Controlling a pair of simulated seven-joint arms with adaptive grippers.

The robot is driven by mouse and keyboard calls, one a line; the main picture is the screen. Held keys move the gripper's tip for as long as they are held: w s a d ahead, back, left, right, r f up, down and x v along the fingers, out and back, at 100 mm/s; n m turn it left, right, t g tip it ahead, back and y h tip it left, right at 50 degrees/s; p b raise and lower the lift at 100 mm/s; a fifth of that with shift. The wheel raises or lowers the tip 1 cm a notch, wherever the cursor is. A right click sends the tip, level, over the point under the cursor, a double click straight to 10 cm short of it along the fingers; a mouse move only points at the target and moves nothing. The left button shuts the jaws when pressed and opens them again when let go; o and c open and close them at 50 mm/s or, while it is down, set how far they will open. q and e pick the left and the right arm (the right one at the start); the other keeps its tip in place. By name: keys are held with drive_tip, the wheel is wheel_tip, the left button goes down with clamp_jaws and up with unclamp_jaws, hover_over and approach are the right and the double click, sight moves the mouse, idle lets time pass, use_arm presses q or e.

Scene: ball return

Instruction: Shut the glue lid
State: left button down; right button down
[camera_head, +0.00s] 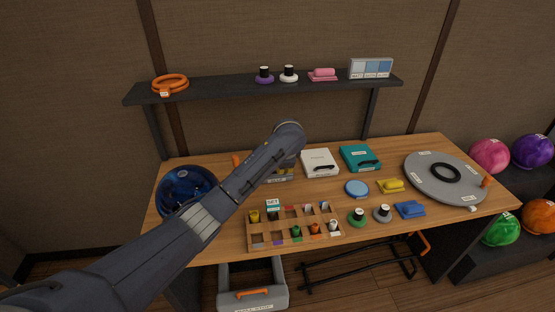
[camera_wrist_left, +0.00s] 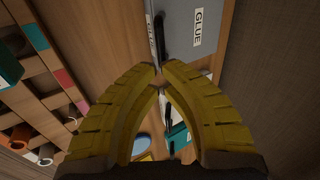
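The grey glue box, labelled GLUE, (camera_head: 281,178) stands on the table towards the back, left of a white case. My left arm covers much of it in the head view. In the left wrist view a grey face with the GLUE label (camera_wrist_left: 196,28) is just beyond my fingertips. A dark slim part runs along its left side. I cannot tell how far the lid is open. My left gripper (camera_wrist_left: 160,69) has yellow fingers with tips nearly meeting and nothing visible between them. Contact with the box is not clear. My right gripper is in neither view.
A white case (camera_head: 319,162) and a teal case (camera_head: 360,157) stand to the right. A grey disc (camera_head: 446,178) fills the right end. A shelf (camera_head: 220,88) hangs above.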

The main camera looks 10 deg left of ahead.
use_arm(q)
drive_tip(key=v, duration=0.9)
drive_tip(key=shift+s+d, duration=0.15)
drive_tip(key=shift+s, duration=0.25)
